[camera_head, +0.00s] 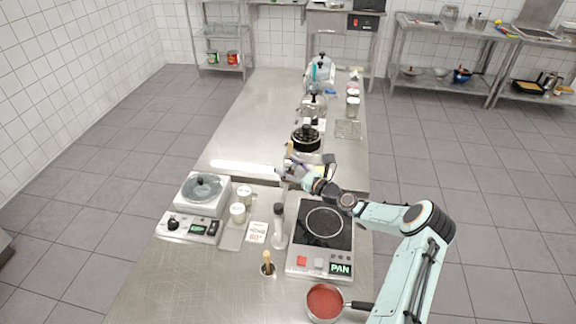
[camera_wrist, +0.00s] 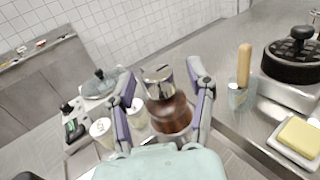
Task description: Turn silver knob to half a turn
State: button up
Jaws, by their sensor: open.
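A small silver-grey knob (camera_head: 318,263) sits on the front panel of the black-topped cooker (camera_head: 336,241), between a red button (camera_head: 301,261) and a display reading PAN (camera_head: 340,268). It is too small to read its angle. My gripper (camera_head: 287,171) is beyond the cooker, above the far end of the near table. In the wrist view my gripper (camera_wrist: 163,100) is open and its fingers are apart. A grinder with a silver top and brown body (camera_wrist: 161,82) shows between the fingers in that picture, with no clear contact. The silver knob is not seen in the wrist view.
The grinder (camera_head: 279,226) stands just left of the cooker. A red-filled pan (camera_head: 325,302) lies at the front, its handle near my arm. Two jars, a sign (camera_head: 257,232) and an appliance with a black knob (camera_head: 173,223) are left. A lidded black pot (camera_head: 306,139) stands farther back.

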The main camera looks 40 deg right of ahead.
grip_shut()
jog(key=shift+m+h, duration=0.3)
jog(key=shift+h, duration=0.1)
jog(key=m+h, duration=0.2)
jog(key=h, duration=0.1)
jog(key=m+h, duration=0.2)
jog(key=h, duration=0.1)
jog(key=shift+a, duration=0.1)
jog(key=shift+m+g+h, duration=0.7)
jog(key=shift+m+h, duration=0.8)
jog(key=shift+h, duration=1)
grip_release()
